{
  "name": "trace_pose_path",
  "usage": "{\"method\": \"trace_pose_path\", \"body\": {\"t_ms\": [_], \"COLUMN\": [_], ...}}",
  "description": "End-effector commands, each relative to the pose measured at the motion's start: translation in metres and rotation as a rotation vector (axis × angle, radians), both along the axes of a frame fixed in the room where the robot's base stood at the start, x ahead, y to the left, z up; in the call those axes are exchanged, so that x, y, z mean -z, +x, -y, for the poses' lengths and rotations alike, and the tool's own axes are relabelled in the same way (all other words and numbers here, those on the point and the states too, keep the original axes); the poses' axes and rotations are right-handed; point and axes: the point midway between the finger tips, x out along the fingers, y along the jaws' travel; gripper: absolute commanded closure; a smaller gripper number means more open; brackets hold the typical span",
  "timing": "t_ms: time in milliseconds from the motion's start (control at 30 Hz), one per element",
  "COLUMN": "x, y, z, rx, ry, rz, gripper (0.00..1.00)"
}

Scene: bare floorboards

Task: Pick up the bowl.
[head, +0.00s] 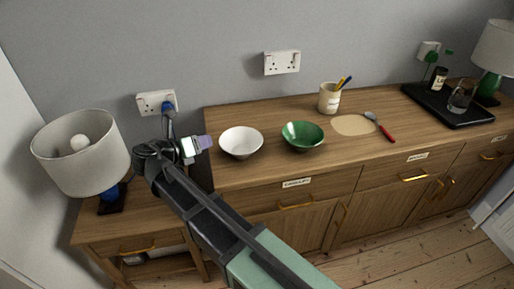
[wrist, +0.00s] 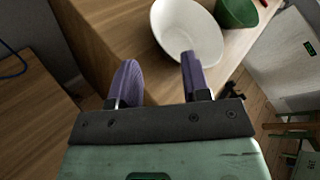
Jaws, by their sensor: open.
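A white bowl (head: 241,141) stands upright on the left part of the sideboard top. A green bowl (head: 302,135) stands to its right, a short gap apart. My gripper (head: 207,143) is just left of the white bowl. In the wrist view my gripper (wrist: 160,78) is open, its two purple fingers apart with nothing between them. The white bowl (wrist: 187,28) lies beyond the fingertips, and the right finger overlaps its lower rim in the picture. I cannot tell whether they touch. The green bowl (wrist: 237,11) shows partly at the top edge.
The wooden sideboard (head: 240,175) also holds a pen mug (head: 329,99), a round mat (head: 353,125), a red-handled spoon (head: 381,127) and a black tray (head: 448,105) with a glass. A lamp (head: 82,152) stands on the lower left table. The sideboard's front edge is clear.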

Motion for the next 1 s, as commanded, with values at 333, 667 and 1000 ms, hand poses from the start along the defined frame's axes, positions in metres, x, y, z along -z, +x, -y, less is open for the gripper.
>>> {"method": "trace_pose_path", "body": {"t_ms": [333, 667, 1000], "x": [0.018, 0.025, 0.034], "y": [0.030, 0.049, 0.074], "z": [0.028, 0.048, 0.072], "rx": [0.003, 0.004, 0.003], "ry": [0.002, 0.004, 0.002], "rz": [-0.001, 0.000, -0.001], "gripper": [0.57, 0.57, 0.57]}}
